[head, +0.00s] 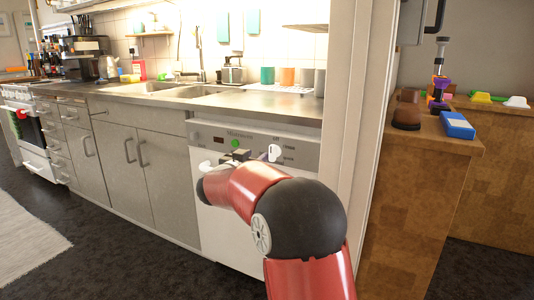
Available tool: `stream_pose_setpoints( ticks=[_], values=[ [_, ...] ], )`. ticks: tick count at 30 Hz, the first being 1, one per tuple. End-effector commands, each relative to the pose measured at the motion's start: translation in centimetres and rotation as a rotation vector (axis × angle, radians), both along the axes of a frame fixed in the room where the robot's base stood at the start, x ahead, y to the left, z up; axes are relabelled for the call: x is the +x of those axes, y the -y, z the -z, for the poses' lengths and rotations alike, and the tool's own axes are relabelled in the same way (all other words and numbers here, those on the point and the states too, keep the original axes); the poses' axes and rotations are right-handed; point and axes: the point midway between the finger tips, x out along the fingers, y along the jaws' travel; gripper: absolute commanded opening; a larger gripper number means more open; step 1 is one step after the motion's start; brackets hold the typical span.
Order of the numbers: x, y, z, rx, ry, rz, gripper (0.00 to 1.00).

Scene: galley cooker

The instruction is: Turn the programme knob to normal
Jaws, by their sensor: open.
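The dishwasher (228,222) is a white front under the steel counter, with a grey control panel (305,147) along its top. The white programme knob (274,152) sits on the right half of the panel, with small printed labels to its right that are too small to read surely. A green round button (235,143) is left of it. My red and black arm reaches across the dishwasher front. My gripper (246,156) is at the panel, just left of the knob and partly hidden behind my arm. It is open; whether it touches the knob I cannot tell.
A white wall edge (350,130) and a wooden cabinet (415,200) stand close on the right. Dark floor (110,240) is clear at the left front, beside a light rug (25,245).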

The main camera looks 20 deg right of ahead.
Motion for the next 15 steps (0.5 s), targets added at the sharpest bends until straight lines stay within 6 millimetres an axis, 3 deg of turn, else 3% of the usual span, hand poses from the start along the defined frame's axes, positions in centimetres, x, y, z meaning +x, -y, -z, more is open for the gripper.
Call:
stream_pose_setpoints(
  ticks=[5, 15],
  values=[
    [0.5, 1.8, 0.9, -0.003, -0.014, 0.069, 0.41],
    [3.7, 5.9, 0.8, -0.004, -0.013, 0.067, 0.41]
  ],
)
